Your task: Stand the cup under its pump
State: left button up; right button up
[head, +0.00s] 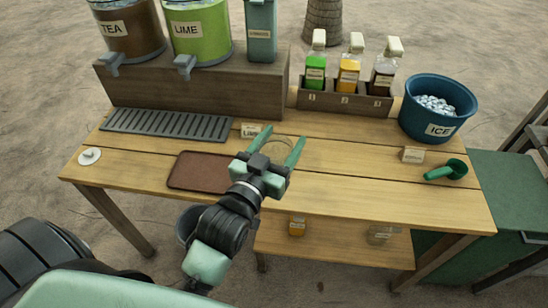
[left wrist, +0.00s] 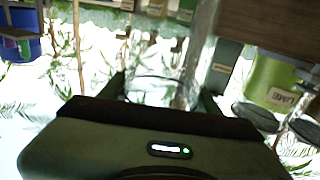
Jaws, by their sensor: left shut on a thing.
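My left gripper (head: 273,152) is over the middle of the wooden table, its two green fingers shut around a clear glass cup (head: 279,146). The cup's round rim shows faintly between the fingers, and its clear wall shows in the left wrist view (left wrist: 152,88). Three pump bottles with white tops stand in a wooden rack numbered 1, 2 and 3 at the back: a green one (head: 316,70), an orange one (head: 349,75) and a dark one (head: 383,77). The cup is in front of the rack, apart from it. My right gripper is not in view.
Tea (head: 127,30) and lime (head: 199,30) dispensers stand on a raised block behind a slotted drip tray (head: 165,124). A brown tray (head: 190,178) lies left of my gripper. A blue ice bucket (head: 438,122) and green scoop (head: 447,171) are right. The front right tabletop is clear.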

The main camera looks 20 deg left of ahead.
pick_arm(q)
jog(key=w+r+m+h+b, duration=0.1)
jog(key=w+r+b, duration=0.25)
jog(key=w, duration=1.05)
notch_tip(320, 180, down, 19)
jog(key=b, duration=0.1)
jog(key=shift+d+r+b, duration=0.15)
jog(key=shift+d+b, duration=0.15)
jog(key=shift+w+h, duration=0.1)
jog(key=shift+h, duration=0.2)
jog(key=o, duration=1.8)
jog(key=shift+c, duration=0.2)
